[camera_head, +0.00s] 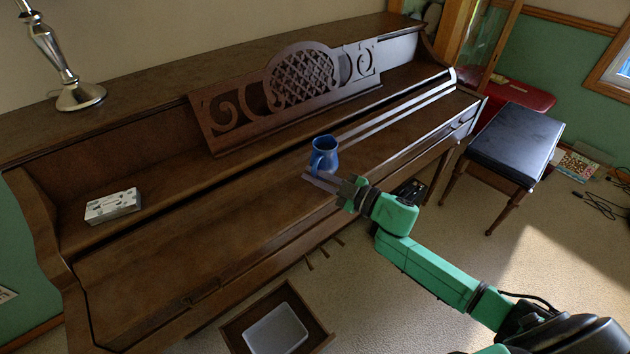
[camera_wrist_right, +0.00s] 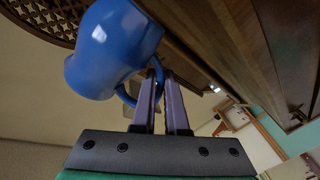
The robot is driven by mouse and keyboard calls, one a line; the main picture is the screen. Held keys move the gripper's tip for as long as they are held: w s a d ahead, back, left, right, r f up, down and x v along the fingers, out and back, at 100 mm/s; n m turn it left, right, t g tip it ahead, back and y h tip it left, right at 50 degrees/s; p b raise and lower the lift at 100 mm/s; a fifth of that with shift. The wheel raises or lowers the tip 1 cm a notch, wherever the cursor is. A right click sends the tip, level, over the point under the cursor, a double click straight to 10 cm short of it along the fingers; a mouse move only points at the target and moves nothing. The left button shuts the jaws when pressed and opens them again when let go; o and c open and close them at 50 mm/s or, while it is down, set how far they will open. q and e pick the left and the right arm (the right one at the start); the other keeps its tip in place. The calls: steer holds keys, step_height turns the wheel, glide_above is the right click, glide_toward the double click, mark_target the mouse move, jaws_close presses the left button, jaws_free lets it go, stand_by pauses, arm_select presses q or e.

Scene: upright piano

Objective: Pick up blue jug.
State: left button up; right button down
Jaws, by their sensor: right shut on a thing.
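The blue jug (camera_head: 324,154) is over the closed lid of the brown upright piano (camera_head: 200,225), just in front of the carved music stand. My right gripper (camera_head: 318,181) reaches in from the right, at the jug's handle side. In the right wrist view the jug (camera_wrist_right: 105,50) is large, and its handle lies at the tips of my two fingers (camera_wrist_right: 160,92). The fingers are close together, shut on the handle. I cannot tell whether the jug touches the lid. My left gripper is not in view.
A white patterned box (camera_head: 112,206) lies on the piano at left, and a metal lamp base (camera_head: 80,96) stands on its top. A black-topped bench (camera_head: 516,143) stands to the right. An open box (camera_head: 276,328) with a pale tray sits on the floor in front.

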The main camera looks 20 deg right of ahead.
step_height(320, 180, up, 17)
steer(key=p, duration=0.2)
stand_by(0.6)
